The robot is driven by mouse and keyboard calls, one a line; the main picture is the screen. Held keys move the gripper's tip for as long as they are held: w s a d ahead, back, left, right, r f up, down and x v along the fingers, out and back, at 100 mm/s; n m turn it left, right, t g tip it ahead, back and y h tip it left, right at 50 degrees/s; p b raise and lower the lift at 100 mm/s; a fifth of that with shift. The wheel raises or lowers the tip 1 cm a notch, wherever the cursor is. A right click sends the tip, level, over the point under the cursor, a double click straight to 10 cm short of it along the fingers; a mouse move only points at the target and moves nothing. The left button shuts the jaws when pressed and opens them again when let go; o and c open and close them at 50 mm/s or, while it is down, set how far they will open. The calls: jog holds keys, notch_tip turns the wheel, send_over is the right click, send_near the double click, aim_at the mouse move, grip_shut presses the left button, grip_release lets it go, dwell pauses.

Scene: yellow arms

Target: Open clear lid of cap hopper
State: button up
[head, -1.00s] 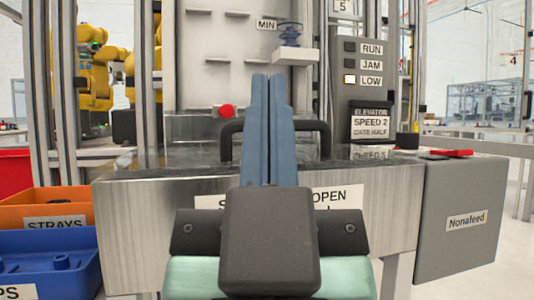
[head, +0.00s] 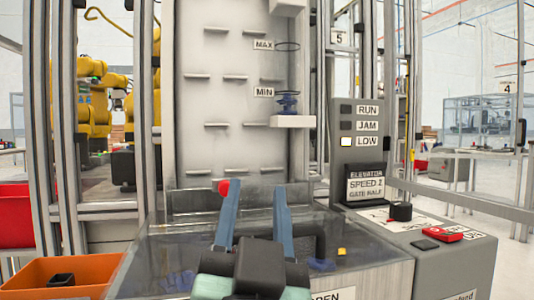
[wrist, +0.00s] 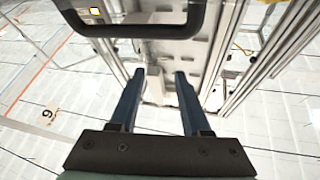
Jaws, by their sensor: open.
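The cap hopper's clear lid (head: 165,250) lies flat over the hopper, with blue caps dimly visible through it. Its dark handle (head: 320,243) shows at the right of my gripper in the head view; the rest is hidden behind my gripper. In the wrist view the handle (wrist: 135,31) crosses the top of the picture as a black bar. My gripper (head: 256,188) is open, with two blue fingers spread apart and nothing between them. In the wrist view my gripper's fingertips (wrist: 160,72) point below the bar, apart from it in the picture.
A grey control box (head: 358,150) with lamps stands behind at the right, its LOW lamp lit. A red ball knob (head: 223,187) is behind the lid. A grey box with a red switch (head: 443,234) is at right. An orange bin (head: 75,275) stands left.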

jog(key=w+a+r+m+g+p, duration=0.3)
jog(key=w+g+p, duration=0.35)
jog(key=p, duration=0.85)
jog(key=m+g+h+p, duration=0.3)
jog(key=m+g+p, duration=0.85)
jog(key=p, duration=2.65)
send_near(268, 235)
jog(key=shift+n+g, duration=0.85)
jog(key=shift+g, duration=0.05)
jog(key=w+d+f, duration=0.1)
jog(key=f, duration=0.1)
jog(key=w+d+f+p, duration=0.1)
jog(key=f, duration=0.1)
jog(key=w+f, duration=0.2)
jog(key=shift+w+d+f, duration=0.15)
jog(key=shift+d+f, duration=0.05)
jog(key=shift+d, duration=0.2)
grip_shut()
